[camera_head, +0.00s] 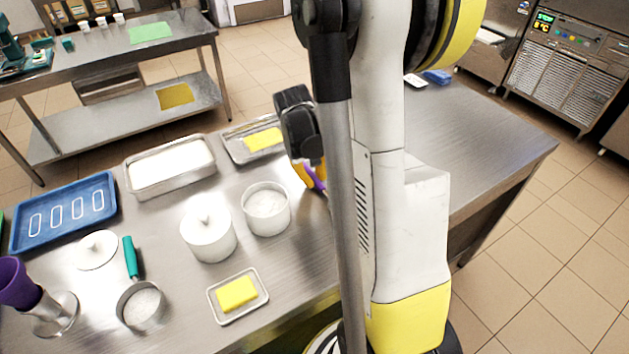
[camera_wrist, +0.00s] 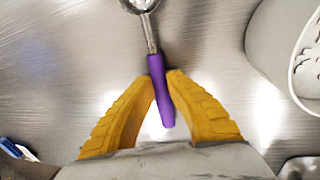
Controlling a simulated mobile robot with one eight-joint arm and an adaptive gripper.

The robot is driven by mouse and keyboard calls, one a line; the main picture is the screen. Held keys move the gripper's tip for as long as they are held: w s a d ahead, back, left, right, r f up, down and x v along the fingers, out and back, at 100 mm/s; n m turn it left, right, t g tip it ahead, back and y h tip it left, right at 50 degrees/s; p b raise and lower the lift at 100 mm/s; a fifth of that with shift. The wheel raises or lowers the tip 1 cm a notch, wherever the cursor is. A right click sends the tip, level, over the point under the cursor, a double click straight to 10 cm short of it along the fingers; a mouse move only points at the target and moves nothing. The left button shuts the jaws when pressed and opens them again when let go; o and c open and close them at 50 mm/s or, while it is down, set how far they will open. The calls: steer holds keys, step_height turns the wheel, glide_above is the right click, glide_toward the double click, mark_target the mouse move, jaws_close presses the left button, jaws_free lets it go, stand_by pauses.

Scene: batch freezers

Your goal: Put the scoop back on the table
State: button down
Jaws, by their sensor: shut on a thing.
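My gripper (camera_wrist: 161,78) is shut on the purple handle of a metal scoop (camera_wrist: 157,84). The scoop's shaft runs up to its metal head, cut off at the top edge of the wrist view. The table top fills the background behind it. In the head view the steel table (camera_head: 460,130) carries my gripper's yellow fingers (camera_head: 303,175) and a bit of the purple handle (camera_head: 317,178) over it, just right of the open white tub (camera_head: 267,209). My own arm hides the rest of the scoop there. Whether the scoop touches the table I cannot tell.
A lidded white pot (camera_head: 208,234), butter dish (camera_head: 238,294), teal-handled pan (camera_head: 142,306), blue tray (camera_head: 64,212), steel pan (camera_head: 170,168) and yellow-block tray (camera_head: 262,141) crowd the left. A blue item (camera_head: 437,77) lies at the back. The table's right side is clear.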

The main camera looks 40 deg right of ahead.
steer(key=shift+r, duration=0.15)
steer(key=shift+f, duration=0.2)
steer(key=c, duration=1.5)
jaws_free()
steer(key=shift+r, duration=0.15)
steer(key=p+v, duration=0.4)
steer(key=v, duration=0.8)
steer(key=s+a+r+n+t, duration=0.1)
steer(key=s+a+r+t, duration=0.1)
steer(key=a, duration=0.5)
steer(key=s+a+r+t+y, duration=0.1)
steer(key=s+a+r+t, duration=0.2)
steer(key=a, duration=0.5)
steer(key=s+a+r+n+t+y, duration=0.1)
steer(key=s+a+r+t, duration=0.1)
steer(key=a, duration=0.6)
steer(key=shift+s+r+n+t, duration=0.3)
steer(key=shift+s+r, duration=0.15)
steer(key=shift+r, duration=0.2)
steer(key=shift+a, duration=0.1)
